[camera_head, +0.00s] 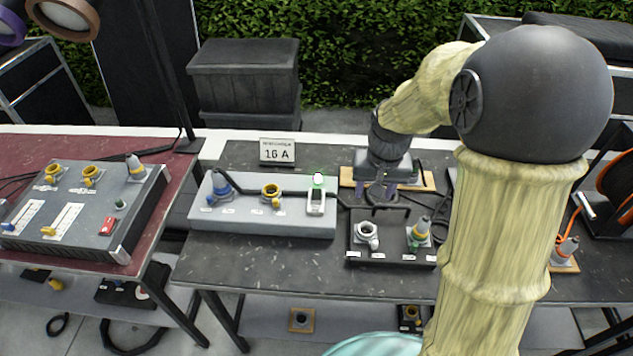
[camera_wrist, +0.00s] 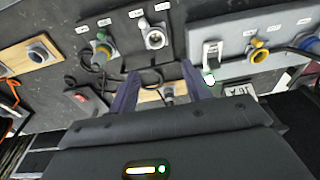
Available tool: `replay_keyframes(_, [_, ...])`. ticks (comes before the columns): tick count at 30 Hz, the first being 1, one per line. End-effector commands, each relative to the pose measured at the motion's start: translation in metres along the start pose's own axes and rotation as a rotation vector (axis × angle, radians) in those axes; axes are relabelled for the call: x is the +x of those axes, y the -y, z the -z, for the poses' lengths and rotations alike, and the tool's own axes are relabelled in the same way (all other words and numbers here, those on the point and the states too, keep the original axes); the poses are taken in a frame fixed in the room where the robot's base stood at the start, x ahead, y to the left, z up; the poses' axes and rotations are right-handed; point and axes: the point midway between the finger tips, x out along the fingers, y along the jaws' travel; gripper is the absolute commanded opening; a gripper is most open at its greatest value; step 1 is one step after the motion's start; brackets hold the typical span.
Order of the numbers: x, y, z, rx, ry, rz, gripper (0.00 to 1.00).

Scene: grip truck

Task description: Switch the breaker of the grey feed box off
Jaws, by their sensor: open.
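The light grey feed box (camera_head: 262,222) stands on the middle table and has a blue socket, a yellow socket and a breaker. The breaker (camera_head: 316,202) is a pale unit at the box's right end, with a green lamp (camera_head: 318,179) glowing behind it. The breaker also shows in the wrist view (camera_wrist: 211,55); its lever position is too small to tell. My gripper (camera_head: 376,192) is open and empty, pointing down to the right of the breaker and behind the dark box. In the wrist view my two fingers (camera_wrist: 160,76) are apart, with the breaker beyond the right one.
A dark box (camera_head: 390,255) with a grey socket and a yellow-ringed plug stands right of the feed box. Black cables run behind it. A "16 A" sign (camera_head: 278,151) stands behind the feed box. Another panel (camera_head: 75,215) is on the red table. The front tabletop is clear.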

Motion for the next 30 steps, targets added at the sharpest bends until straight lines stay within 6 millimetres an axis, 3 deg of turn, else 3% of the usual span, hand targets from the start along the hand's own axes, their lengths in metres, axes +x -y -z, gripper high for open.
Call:
replay_keyframes(1, [-0.003, 0.012, 0.019, -0.002, 0.014, 0.001, 0.49])
replay_keyframes(6, [-0.006, 0.049, 0.070, 0.006, 0.058, -0.001, 0.49])
replay_keyframes(13, [-0.004, 0.105, 0.121, 0.006, 0.114, -0.016, 0.49])
replay_keyframes(19, [-0.002, 0.135, 0.137, 0.004, 0.140, -0.025, 0.49])
replay_keyframes(30, [-0.002, 0.137, 0.138, 0.005, 0.141, -0.026, 0.49])
